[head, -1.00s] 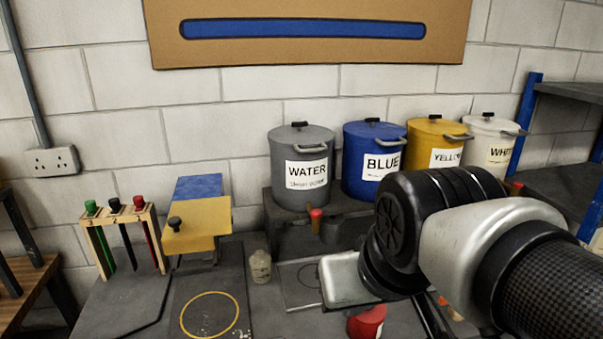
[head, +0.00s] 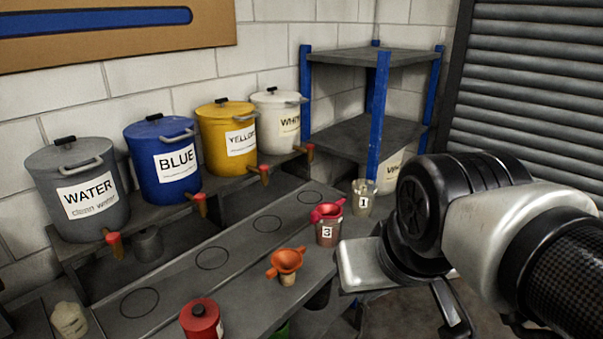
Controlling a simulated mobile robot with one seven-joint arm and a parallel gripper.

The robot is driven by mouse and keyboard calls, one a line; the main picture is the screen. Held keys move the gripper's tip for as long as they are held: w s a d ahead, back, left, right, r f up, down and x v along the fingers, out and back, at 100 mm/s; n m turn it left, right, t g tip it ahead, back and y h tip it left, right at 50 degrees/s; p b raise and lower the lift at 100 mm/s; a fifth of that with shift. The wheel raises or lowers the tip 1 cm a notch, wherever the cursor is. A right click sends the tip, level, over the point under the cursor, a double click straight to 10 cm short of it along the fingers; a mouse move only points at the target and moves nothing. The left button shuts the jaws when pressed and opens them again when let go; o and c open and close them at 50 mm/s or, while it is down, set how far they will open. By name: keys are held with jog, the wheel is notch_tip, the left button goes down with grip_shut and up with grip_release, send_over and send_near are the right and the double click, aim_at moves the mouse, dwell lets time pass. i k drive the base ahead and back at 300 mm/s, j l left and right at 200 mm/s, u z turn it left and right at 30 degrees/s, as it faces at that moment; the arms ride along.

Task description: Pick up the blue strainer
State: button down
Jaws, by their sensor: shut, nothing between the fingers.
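I see no blue strainer in the head view. An orange strainer (head: 286,261) with side handles sits on a small pale cup on the bench. A red strainer (head: 327,212) rests on top of the cup marked 3 (head: 327,234). My gripper (head: 452,312) shows only in part, below my wrist at the lower right. It is shut and empty, right of the cups and apart from them. Its fingertips are cut off or hidden by the frame's lower edge.
Drums marked water (head: 82,192), blue (head: 165,160), yellow (head: 228,140) and white (head: 279,118) stand on a raised shelf with red-ended taps. A red can (head: 201,320) stands in front. Cup 1 (head: 363,198) is near the blue-posted rack (head: 378,110). The strip with drawn circles is mostly clear.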

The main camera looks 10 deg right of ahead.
aim_at(325, 210)
jog(key=z, duration=0.1)
jog(key=u, duration=0.25)
jog(key=i+l+u, duration=0.15)
jog(key=u, duration=0.2)
jog(key=i+l+u, duration=0.1)
jog(key=l+u, duration=0.55)
jog(key=i+l+u, duration=0.1)
jog(key=l, duration=0.4)
jog(key=i+l, duration=0.15)
jog(key=l, duration=0.4)
jog(key=i+l+u, duration=0.15)
jog(key=l, duration=0.35)
